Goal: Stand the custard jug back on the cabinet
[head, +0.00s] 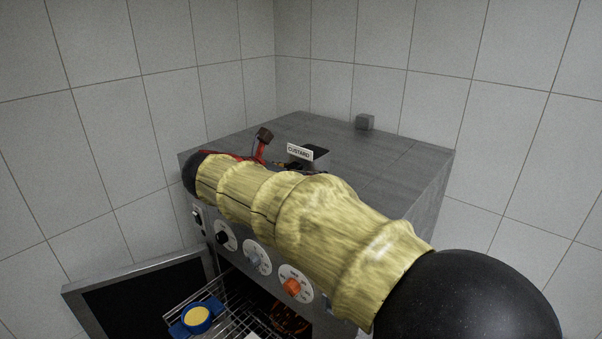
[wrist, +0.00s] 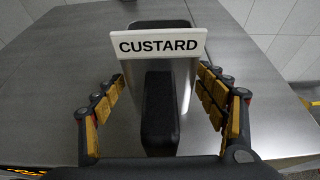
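The custard jug (wrist: 160,108) is in the middle of the wrist view, with a white CUSTARD label and a black handle facing me. In the head view its label (head: 300,152) and a dark part show just beyond my arm, over the cabinet top. My gripper (wrist: 160,82) is open, with one finger on each side of the jug's handle and gaps visible beside it. In the head view my arm hides most of the gripper and jug. The grey cabinet (head: 408,165) has a flat metal top. I cannot tell whether the jug's base touches it.
Below, an open door (head: 140,297) and a wire rack (head: 232,308) stick out, with a blue dish (head: 197,318) of yellow content on the rack. Tiled walls stand behind. Much of the top is bare.

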